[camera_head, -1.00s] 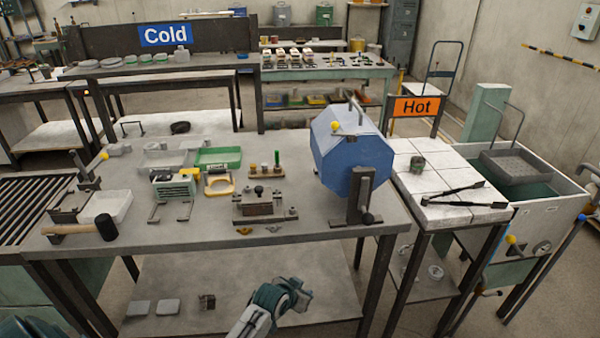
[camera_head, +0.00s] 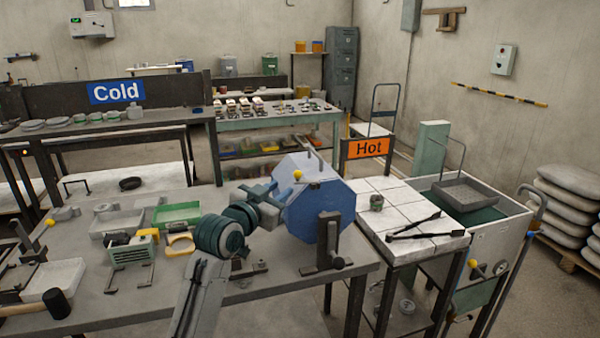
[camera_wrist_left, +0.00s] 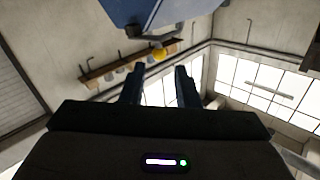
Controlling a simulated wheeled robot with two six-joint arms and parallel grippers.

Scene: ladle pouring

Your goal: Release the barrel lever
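The blue octagonal barrel (camera_head: 318,208) stands at the right end of the grey workbench. Its lever has a yellow knob (camera_head: 298,175) at the barrel's upper left. My left gripper (camera_head: 283,190) is at the left side of the barrel, close to the knob. In the left wrist view, my left gripper's two fingers (camera_wrist_left: 160,78) are apart with nothing between them. The yellow knob (camera_wrist_left: 160,54) shows just beyond the gap, under the barrel's edge (camera_wrist_left: 165,12). Contact with the knob cannot be told. My right gripper is not in view.
The bench holds a mallet (camera_head: 52,303), a green tray (camera_head: 176,214) and a yellow-framed piece (camera_head: 180,245). A dark bracket (camera_head: 328,245) stands before the barrel. To the right, the white-tiled table (camera_head: 400,212) carries tongs (camera_head: 425,228) and a small pot (camera_head: 376,202).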

